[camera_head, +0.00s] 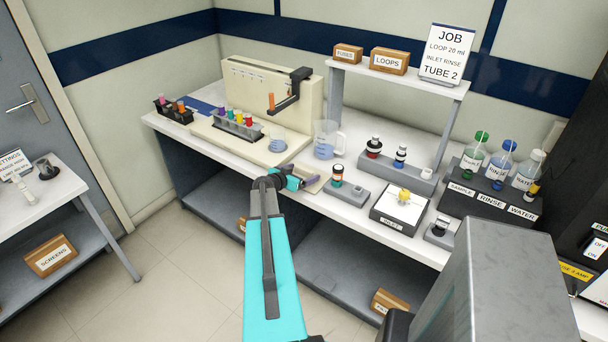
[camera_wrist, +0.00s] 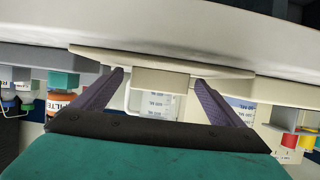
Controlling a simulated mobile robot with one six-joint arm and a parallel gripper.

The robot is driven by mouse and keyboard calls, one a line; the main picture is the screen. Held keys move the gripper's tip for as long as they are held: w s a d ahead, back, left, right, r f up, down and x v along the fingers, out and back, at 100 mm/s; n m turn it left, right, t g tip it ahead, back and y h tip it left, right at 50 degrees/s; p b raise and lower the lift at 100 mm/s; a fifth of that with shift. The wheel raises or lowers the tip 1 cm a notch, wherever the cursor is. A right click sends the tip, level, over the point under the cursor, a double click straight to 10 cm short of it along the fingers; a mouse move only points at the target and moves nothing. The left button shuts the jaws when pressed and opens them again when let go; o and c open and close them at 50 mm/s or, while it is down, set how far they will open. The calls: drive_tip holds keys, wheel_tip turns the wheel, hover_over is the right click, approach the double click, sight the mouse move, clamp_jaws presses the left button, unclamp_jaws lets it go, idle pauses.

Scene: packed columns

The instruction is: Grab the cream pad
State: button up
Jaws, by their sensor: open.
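The wrist view looks upside down. In it a cream pad (camera_wrist: 160,82), a short block under a thin wide cream plate (camera_wrist: 160,60), sits between the two purple fingers of my gripper (camera_wrist: 160,80). The fingers are open, one on each side of the block, with a small gap showing at each side. In the head view my gripper (camera_head: 308,181) is low at the front edge of the white bench, in front of the beaker. There my gripper and arm largely hide the pad.
A graduated beaker (camera_head: 325,140) stands behind my gripper. To the left are the cream machine (camera_head: 262,85) and a tube rack (camera_head: 238,126). The floor at front left is clear.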

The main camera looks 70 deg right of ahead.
idle(0.5)
drive_tip(key=c, duration=1.2)
drive_tip(key=shift+o, duration=0.2)
drive_tip(key=shift+r, duration=0.15)
wheel_tip(320, 180, up, 10)
drive_tip(key=b, duration=0.3)
